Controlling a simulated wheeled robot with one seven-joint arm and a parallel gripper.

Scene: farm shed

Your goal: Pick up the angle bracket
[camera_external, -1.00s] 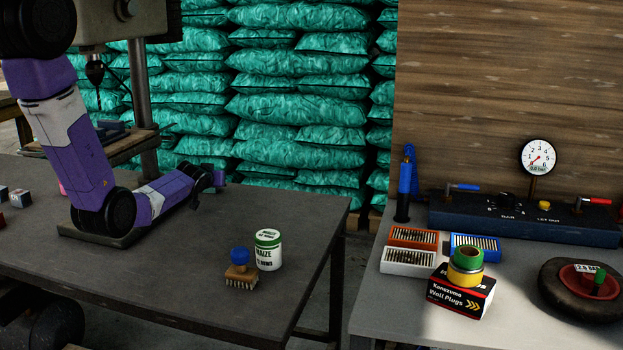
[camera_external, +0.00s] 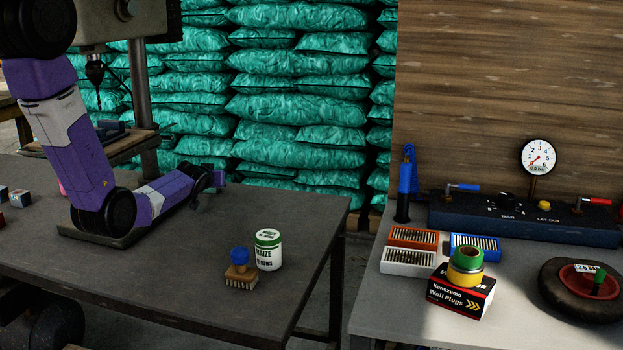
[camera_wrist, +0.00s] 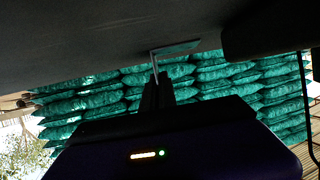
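The angle bracket (camera_wrist: 178,47) is a thin, pale L-shaped piece in the wrist view, with one flat plate against the dark bench surface and a narrow leg standing out from it. My gripper (camera_wrist: 157,80) has its dark fingers close together around the end of that leg and appears shut on it. In the external view my gripper (camera_external: 218,179) is low over the far edge of the dark workbench (camera_external: 190,270). The bracket cannot be made out there, as the gripper covers that spot.
A blue-knobbed brush (camera_external: 240,270) and a white-and-green tin (camera_external: 268,250) stand on the bench, nearer and to the right. A drill press (camera_external: 140,90) rises behind my arm. Small boxes (camera_external: 20,198) lie at the left. The bench front is clear.

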